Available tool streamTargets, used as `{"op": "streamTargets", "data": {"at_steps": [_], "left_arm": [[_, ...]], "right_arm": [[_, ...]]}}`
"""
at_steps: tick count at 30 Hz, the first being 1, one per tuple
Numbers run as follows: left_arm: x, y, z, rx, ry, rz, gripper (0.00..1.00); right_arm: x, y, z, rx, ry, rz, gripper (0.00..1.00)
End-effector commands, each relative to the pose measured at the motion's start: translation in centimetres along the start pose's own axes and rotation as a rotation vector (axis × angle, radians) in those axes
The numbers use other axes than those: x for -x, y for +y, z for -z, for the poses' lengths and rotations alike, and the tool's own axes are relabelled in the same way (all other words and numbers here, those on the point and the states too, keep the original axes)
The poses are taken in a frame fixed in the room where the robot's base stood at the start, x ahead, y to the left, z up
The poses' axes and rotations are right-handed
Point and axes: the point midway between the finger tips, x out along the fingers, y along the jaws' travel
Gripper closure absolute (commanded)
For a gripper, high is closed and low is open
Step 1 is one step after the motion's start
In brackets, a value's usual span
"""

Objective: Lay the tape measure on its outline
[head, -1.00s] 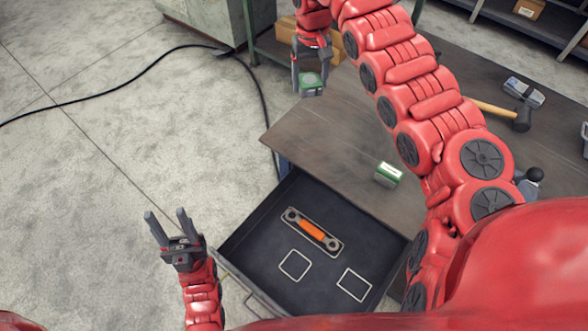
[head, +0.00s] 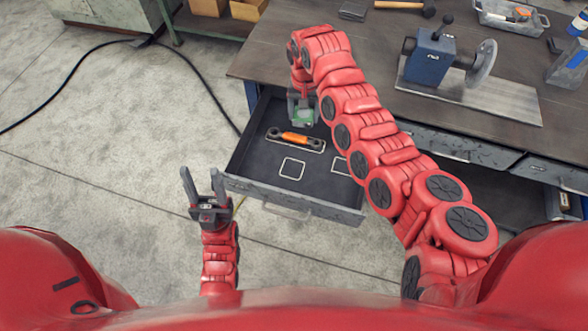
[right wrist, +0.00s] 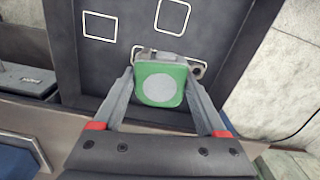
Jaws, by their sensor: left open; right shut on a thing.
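The tape measure (head: 304,118) is green with a round grey face (right wrist: 159,86). My right gripper (head: 303,112) is shut on it and holds it over the far part of the open drawer (head: 250,163), apparently above the drawer floor. Two pale four-sided outlines lie on that floor: one in the middle (head: 292,158), the other (head: 340,174) partly hidden by my right arm. Both outlines show empty in the right wrist view (right wrist: 99,39). My left gripper (head: 203,185) is open and empty, left of the drawer front.
An orange-handled wrench (head: 295,137) lies in its outline in the drawer near the tape measure. The workbench (head: 262,62) behind carries a blue machine with a disc (head: 428,62), a mallet (head: 428,10) and a grey tray (head: 510,18).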

Motion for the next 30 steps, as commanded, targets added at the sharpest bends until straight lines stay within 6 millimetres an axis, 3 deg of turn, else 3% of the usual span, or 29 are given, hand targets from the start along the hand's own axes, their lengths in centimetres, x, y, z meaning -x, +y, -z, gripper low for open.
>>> {"op": "streamTargets", "data": {"at_steps": [3, 10, 16, 25, 30], "left_arm": [[0.0, 0.0, 0.0, 0.0, 0.0, 0.0, 0.5], [0.0, 0.0, 0.0, 0.0, 0.0, 0.0, 0.5], [-0.5, 0.0, 0.1, 0.0, 0.0, 0.0, 0.5], [-1.1, -0.1, 0.2, 0.0, 0.0, 0.0, 0.5], [-1.1, -0.1, 0.2, 0.0, 0.0, 0.0, 0.5]], "right_arm": [[-3.9, -1.7, -2.7, -0.055, -0.006, 0.005, 0.98], [-7.8, -2.5, -5.7, -0.13, -0.002, 0.003, 0.98], [-9.4, -2.3, -6.2, -0.145, 0.0, -0.004, 0.98], [-14.0, -2.4, -6.3, -0.142, 0.0, -0.002, 0.98], [-14.8, -2.4, -6.1, -0.142, 0.005, -0.001, 0.98]]}}
